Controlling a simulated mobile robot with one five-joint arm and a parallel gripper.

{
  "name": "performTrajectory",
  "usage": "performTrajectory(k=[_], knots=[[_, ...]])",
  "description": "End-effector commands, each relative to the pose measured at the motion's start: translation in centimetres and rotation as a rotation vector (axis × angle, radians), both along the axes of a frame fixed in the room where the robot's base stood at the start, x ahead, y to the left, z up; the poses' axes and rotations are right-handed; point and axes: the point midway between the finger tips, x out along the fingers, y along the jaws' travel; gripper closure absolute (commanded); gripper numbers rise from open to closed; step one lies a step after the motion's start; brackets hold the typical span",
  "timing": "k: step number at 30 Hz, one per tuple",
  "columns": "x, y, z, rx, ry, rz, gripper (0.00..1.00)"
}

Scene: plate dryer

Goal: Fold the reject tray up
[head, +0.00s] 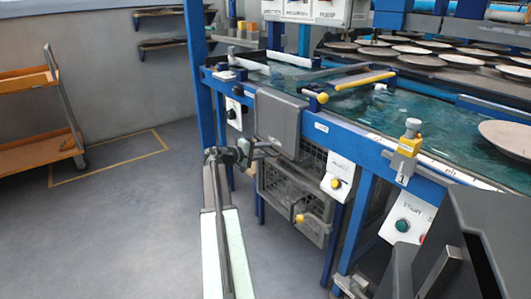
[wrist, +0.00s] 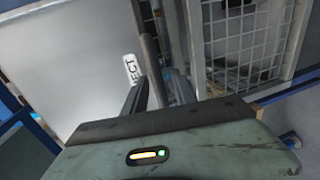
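The reject tray (head: 278,122) is a dark grey panel on the side of the blue machine frame, standing steep and roughly upright below the top rail. In the wrist view a large pale panel (wrist: 85,75) fills the left, with a partly hidden label ending in "ECT". My gripper (head: 256,152) is beside the tray's lower left edge. In the wrist view its two dark fingers (wrist: 158,88) stand apart, with a grey bar-like edge showing between them. I cannot tell whether they touch the panel.
A wire mesh basket (head: 295,190) hangs under the frame, close right of my gripper. Control boxes (head: 338,176) and a yellow-topped device (head: 407,145) line the rail to the right. An orange cart (head: 40,115) stands far left. The floor between is free.

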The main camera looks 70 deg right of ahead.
Motion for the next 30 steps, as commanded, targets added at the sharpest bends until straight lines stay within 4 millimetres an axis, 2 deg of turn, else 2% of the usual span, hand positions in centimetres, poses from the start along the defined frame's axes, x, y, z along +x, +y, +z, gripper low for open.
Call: performTrajectory(k=[4, 5, 8, 9, 30], knots=[[-0.02, 0.01, 0.02, 0.0, 0.0, 0.0, 0.67], [-0.03, 0.01, 0.02, 0.0, 0.0, 0.0, 0.7], [-0.03, 0.01, 0.02, 0.0, 0.0, 0.0, 0.98], [-0.03, 0.02, 0.0, 0.001, 0.0, -0.001, 1.0], [-0.28, 0.08, -0.2, 0.005, -0.004, -0.007, 1.0]])
